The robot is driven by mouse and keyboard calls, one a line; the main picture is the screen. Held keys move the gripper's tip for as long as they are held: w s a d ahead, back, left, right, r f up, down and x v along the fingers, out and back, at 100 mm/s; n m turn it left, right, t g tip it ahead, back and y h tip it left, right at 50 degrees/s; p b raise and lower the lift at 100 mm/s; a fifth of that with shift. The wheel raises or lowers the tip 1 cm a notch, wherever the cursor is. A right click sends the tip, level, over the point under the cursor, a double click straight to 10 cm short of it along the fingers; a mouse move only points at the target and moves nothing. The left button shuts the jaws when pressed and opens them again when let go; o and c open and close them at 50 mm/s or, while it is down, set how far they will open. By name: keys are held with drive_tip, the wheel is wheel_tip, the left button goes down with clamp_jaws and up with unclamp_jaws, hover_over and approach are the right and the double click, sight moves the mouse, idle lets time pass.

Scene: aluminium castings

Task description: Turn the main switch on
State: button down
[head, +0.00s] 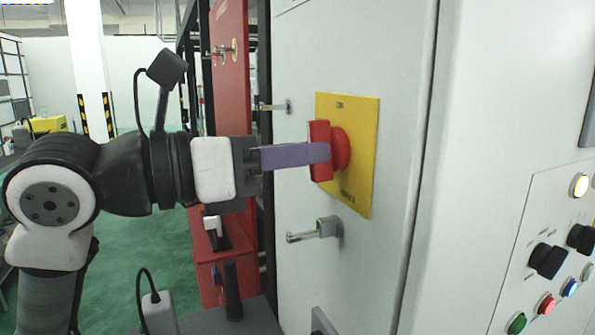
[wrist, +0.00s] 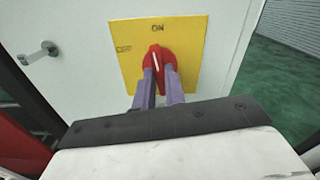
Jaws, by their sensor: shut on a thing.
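The main switch is a red rotary handle (head: 320,133) on a yellow plate (head: 362,125) fixed to the light grey cabinet door. The plate reads ON at its top; the wrist view also shows OFF at its left. The handle stands about upright, and in the wrist view its white line (wrist: 155,60) points up, near ON. My gripper (head: 322,153) reaches the handle from the left in the head view.
A metal door handle (head: 318,230) sticks out below the plate. A red panel (head: 230,70) stands left behind my gripper. A control panel with knobs and coloured buttons (head: 547,305) is on the right. Green floor (head: 130,235) lies open at left.

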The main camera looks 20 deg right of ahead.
drive_tip(key=shift+m+b, duration=0.5)
drive_tip(key=shift+m, duration=0.5)
drive_tip(key=c, duration=1.5)
unclamp_jaws()
drive_tip(key=shift+o, duration=0.2)
drive_tip(key=shift+a, duration=0.1)
drive_tip(key=a+b, duration=0.3)
drive_tip(key=a, duration=1)
drive_tip(key=shift+s+a, duration=0.25)
drive_tip(key=shift+a, duration=0.1)
